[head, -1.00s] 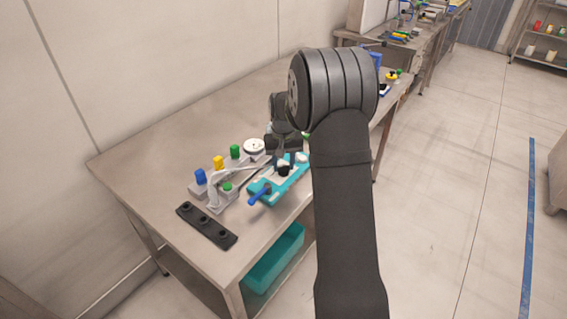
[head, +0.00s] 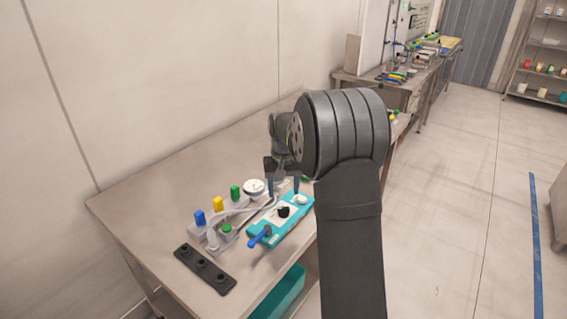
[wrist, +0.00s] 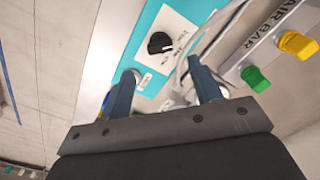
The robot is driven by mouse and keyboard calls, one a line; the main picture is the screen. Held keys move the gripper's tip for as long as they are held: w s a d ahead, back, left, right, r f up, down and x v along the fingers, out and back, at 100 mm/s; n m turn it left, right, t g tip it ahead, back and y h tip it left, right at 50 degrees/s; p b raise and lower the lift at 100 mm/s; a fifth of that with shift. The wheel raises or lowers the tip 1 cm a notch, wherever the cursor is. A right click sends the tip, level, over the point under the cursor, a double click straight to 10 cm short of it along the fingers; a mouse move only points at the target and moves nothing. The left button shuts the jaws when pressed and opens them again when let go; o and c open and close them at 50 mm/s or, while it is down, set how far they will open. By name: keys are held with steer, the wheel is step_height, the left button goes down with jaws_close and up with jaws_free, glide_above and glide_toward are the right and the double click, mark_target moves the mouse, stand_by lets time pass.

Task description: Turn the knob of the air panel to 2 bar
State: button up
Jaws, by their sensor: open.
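The air panel is a teal box with a white face (head: 290,229) on the near right part of the bench. Its black knob (head: 284,211) sits mid-face, with a white round part (head: 301,199) beyond it and a blue lever (head: 259,241) at the near end. In the wrist view the black knob (wrist: 159,43) shows beside small printed marks, too small to read, so I cannot tell its setting. My gripper (head: 283,190) is open above the panel, blue fingers apart and empty. In the wrist view the knob lies ahead of the fingertips (wrist: 163,68), clear of them.
A grey air bar with blue (head: 200,217), yellow (head: 218,204) and green (head: 235,192) knobs stands left of the panel, near a white gauge (head: 254,187). A black strip (head: 205,268) lies in front. A teal bin (head: 280,298) is under the bench. The bench's left side is clear.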

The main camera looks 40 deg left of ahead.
mark_target(284, 208)
step_height(284, 208, up, 11)
steer(key=shift+f, duration=0.2)
steer(key=shift+f, duration=0.15)
stand_by(0.4)
step_height(284, 208, down, 17)
steer(key=shift+f, duration=0.1)
stand_by(0.5)
